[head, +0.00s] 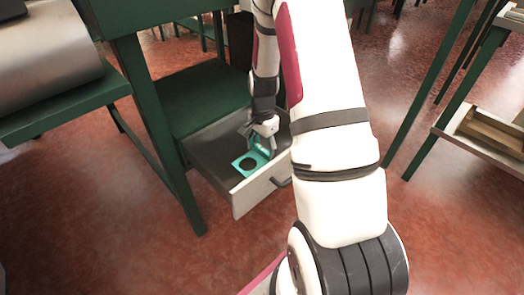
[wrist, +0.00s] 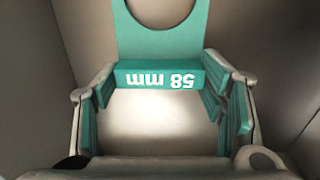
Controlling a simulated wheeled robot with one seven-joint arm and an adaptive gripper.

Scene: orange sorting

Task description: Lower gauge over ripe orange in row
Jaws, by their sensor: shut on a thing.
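The gauge (head: 239,163) is a flat teal plate with a round hole, seen in or just above an open drawer. In the wrist view its plate (wrist: 160,42) extends away at the top, and its raised bar (wrist: 133,79) reads "58 mm" upside down. My gripper (wrist: 160,82) is shut on this bar, one finger at each end. In the head view my gripper (head: 262,137) is over the drawer, at the gauge's far side. I cannot tell whether the gauge touches the drawer floor. No orange or row of oranges shows in either view.
The open drawer (head: 250,200) has a pale front and grey walls close around the gripper. It sits under a green table (head: 165,150). A metal cylinder (head: 50,55) lies on a green stand at left. A wooden tray (head: 490,130) is at right. Red floor lies between.

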